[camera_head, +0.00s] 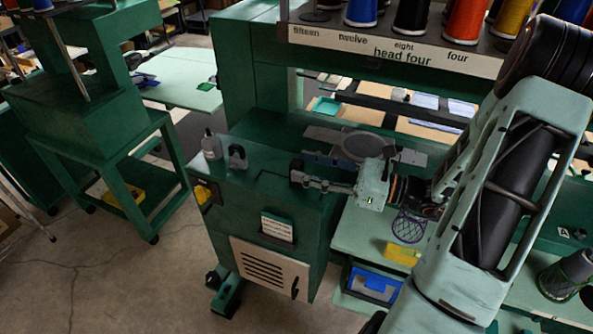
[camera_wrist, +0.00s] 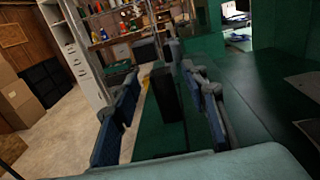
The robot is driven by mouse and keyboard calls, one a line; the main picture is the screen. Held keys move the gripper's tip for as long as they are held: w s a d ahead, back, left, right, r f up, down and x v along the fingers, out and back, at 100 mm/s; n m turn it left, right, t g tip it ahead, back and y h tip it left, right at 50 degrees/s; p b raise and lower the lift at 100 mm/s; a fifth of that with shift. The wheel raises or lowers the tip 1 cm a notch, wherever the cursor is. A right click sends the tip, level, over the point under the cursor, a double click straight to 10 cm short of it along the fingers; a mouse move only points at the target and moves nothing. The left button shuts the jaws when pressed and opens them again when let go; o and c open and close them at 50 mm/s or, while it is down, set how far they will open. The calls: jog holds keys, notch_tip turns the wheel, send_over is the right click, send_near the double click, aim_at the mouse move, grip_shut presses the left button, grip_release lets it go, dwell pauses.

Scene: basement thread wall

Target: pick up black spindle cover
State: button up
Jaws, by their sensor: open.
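A small dark block-like piece, which I take to be the black spindle cover (camera_head: 237,157), stands upright on the green machine top. In the wrist view the black spindle cover (camera_wrist: 163,93) shows as a dark upright block between the two fingers, beyond or level with their tips; the exact depth is unclear. My gripper (camera_head: 293,173) is open and points left toward it, with a visible gap in the head view. In the wrist view my gripper (camera_wrist: 160,78) has its blue-padded fingers wide apart with nothing held.
A grey bottle (camera_head: 211,145) stands close behind the cover to the left. A flat round grey plate (camera_head: 362,146) lies on the machine bed. Thread cones (camera_head: 411,15) line the rack above. A yellow block (camera_head: 402,253) and purple mesh cup (camera_head: 409,227) sit below my wrist.

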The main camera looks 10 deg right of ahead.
aim_at(302, 165)
jog(key=shift+x, duration=1.55)
jog(key=shift+d, duration=0.1)
jog(key=shift+c, duration=0.6)
jog(key=c, duration=0.8)
jog(key=shift+r, duration=0.1)
